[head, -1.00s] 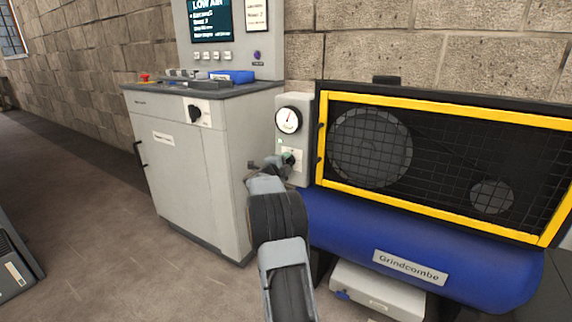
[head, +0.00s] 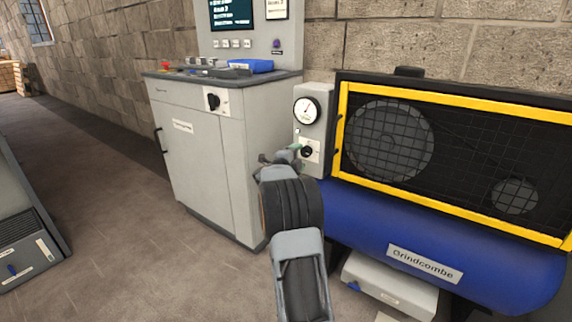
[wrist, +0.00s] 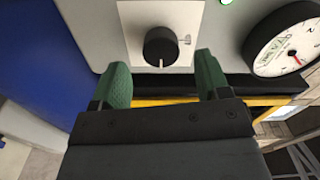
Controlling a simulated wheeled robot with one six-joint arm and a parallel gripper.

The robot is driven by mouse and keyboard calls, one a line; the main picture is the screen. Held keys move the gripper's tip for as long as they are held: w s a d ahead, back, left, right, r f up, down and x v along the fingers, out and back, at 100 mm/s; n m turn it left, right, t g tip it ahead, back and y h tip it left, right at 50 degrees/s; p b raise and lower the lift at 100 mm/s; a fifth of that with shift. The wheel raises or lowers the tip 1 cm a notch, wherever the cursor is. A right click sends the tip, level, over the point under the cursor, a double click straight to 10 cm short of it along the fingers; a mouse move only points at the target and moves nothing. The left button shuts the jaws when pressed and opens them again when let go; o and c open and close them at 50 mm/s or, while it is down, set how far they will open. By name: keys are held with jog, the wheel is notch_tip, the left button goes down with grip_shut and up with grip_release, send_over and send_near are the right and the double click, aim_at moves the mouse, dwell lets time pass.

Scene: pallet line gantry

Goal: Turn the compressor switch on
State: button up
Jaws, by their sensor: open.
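The compressor switch is a black rotary knob (head: 307,151) on a white plate, low on the grey control box (head: 322,116) beside the compressor. In the wrist view the knob (wrist: 160,46) shows large, with a small mark on the plate to its right. My gripper (wrist: 163,72) is open, with its green-padded fingers apart. The knob appears between and just beyond the fingertips, and nothing is held. In the head view my gripper (head: 291,152) is just left of the knob; its fingers are small and partly hidden by my wrist.
A round gauge (head: 306,110) sits above the knob, with a small lamp (wrist: 227,2) near it. The blue compressor tank (head: 460,265) and yellow-framed guard (head: 440,95) stand right. A grey cabinet (head: 195,150) stands left. Open floor lies at left.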

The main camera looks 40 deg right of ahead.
jog(key=p+v, duration=0.2)
jog(key=v, duration=0.8)
jog(key=shift+a, duration=0.15)
